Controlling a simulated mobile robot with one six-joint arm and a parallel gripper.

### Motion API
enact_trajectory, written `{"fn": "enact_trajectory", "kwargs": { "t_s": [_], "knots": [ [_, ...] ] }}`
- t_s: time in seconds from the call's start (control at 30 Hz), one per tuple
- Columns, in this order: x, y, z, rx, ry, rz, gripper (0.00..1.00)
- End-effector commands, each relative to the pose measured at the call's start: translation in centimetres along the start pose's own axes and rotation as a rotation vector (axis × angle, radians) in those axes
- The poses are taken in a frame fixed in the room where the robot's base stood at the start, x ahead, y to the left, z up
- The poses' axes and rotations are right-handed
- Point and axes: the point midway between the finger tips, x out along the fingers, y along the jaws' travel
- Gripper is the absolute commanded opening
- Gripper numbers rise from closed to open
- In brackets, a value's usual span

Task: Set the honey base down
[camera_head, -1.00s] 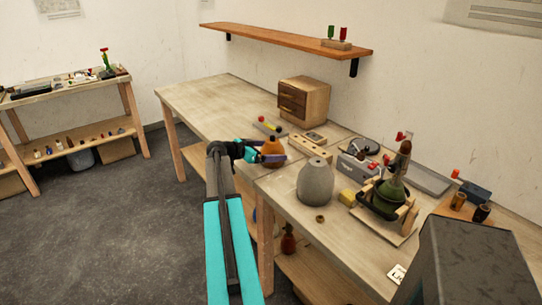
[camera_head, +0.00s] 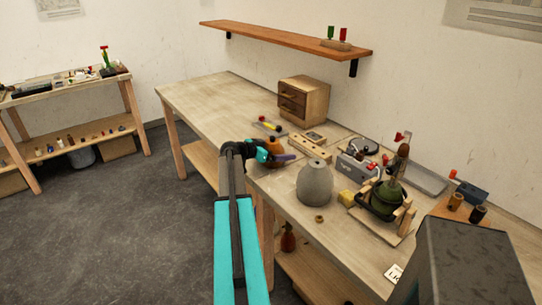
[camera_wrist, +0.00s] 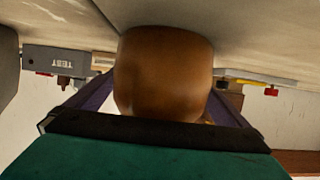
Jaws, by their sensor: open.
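The honey base (camera_head: 272,146) is a rounded orange-brown body with a darker top. It is at the bench's front edge region, left of the grey vase-like body, and partly hidden behind my gripper (camera_head: 279,158). In the wrist view the honey base (camera_wrist: 163,70) fills the middle, with its far end against the pale bench surface. My gripper's dark purple fingers (camera_wrist: 160,98) lie on either side of it. The jaws are open around the base. Whether a finger still touches it cannot be told.
The grey vase-like body (camera_head: 315,184) stands to the right on the bench (camera_head: 200,92). A wooden block with holes (camera_head: 309,149) and a small drawer cabinet (camera_head: 304,98) are behind. A green base (camera_head: 386,197) sits in a cradle further right. The bench's left part is clear.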

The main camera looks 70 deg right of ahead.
Motion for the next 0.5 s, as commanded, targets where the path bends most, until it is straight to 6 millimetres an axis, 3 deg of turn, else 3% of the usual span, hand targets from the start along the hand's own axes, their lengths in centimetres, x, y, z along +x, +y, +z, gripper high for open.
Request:
{"fn": "enact_trajectory", "kwargs": {
  "t_s": [0.2, 0.5],
  "knots": [
    [-0.02, 0.0, 0.0, 0.0, 0.0, 0.0, 1.0],
    [-0.04, -0.03, 0.0, 0.0, 0.0, -0.001, 0.49]
  ]
}}
